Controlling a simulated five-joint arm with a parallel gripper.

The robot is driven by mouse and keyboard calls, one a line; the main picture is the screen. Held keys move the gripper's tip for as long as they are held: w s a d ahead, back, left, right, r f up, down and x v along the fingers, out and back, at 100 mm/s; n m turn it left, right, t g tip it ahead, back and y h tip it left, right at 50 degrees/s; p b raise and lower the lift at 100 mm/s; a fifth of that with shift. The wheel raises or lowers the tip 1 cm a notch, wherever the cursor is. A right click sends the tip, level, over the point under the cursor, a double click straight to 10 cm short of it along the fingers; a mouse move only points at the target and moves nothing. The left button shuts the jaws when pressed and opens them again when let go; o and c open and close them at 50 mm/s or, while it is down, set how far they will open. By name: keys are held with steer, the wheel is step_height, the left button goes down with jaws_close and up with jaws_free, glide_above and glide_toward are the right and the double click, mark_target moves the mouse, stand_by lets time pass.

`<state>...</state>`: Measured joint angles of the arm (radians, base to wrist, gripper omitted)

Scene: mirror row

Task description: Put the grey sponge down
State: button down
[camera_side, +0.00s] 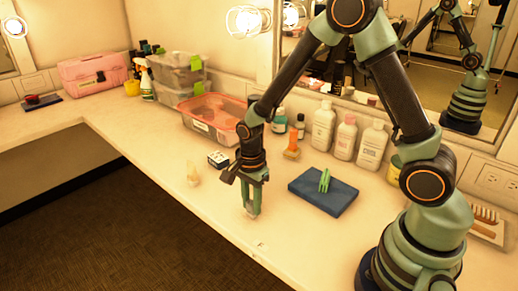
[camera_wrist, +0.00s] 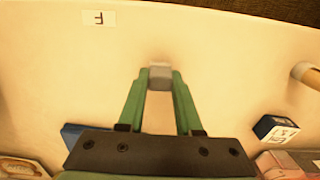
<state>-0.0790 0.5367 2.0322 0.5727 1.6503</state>
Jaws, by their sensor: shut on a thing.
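The grey sponge (camera_wrist: 160,80) is a small pale block between the tips of my gripper (camera_wrist: 160,76) in the wrist view. The green fingers touch its two sides. In the side view my gripper (camera_side: 250,208) points straight down over the front part of the white counter (camera_side: 225,225), and the sponge is mostly hidden by the fingers there. The tips are at or very near the counter top; I cannot tell whether the sponge touches it.
A label marked F (camera_side: 260,245) lies near the counter's front edge. Bottles (camera_side: 347,137) line the mirror.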

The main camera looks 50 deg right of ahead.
steer(key=shift+f, duration=0.15)
steer(key=c, duration=0.6)
jaws_free()
step_height(320, 180, up, 12)
steer(key=r, duration=0.1)
step_height(320, 180, up, 6)
steer(key=n+t, duration=0.2)
steer(key=n, duration=0.5)
glide_above(252, 202)
steer(key=s+d, duration=0.1)
steer(key=s, duration=0.2)
steer(key=s+r+n+t, duration=0.1)
steer(key=s+n, duration=0.1)
steer(key=n, duration=0.1)
steer(key=s+d+r+n+t, duration=0.1)
steer(key=s+r+n, duration=0.1)
steer(key=n, duration=0.2)
steer(key=s+d+r+n+t, duration=0.1)
steer(key=s+n, duration=0.1)
steer(key=n, duration=0.2)
steer(key=shift+r+t, duration=0.2)
steer(key=shift+t, duration=0.1)
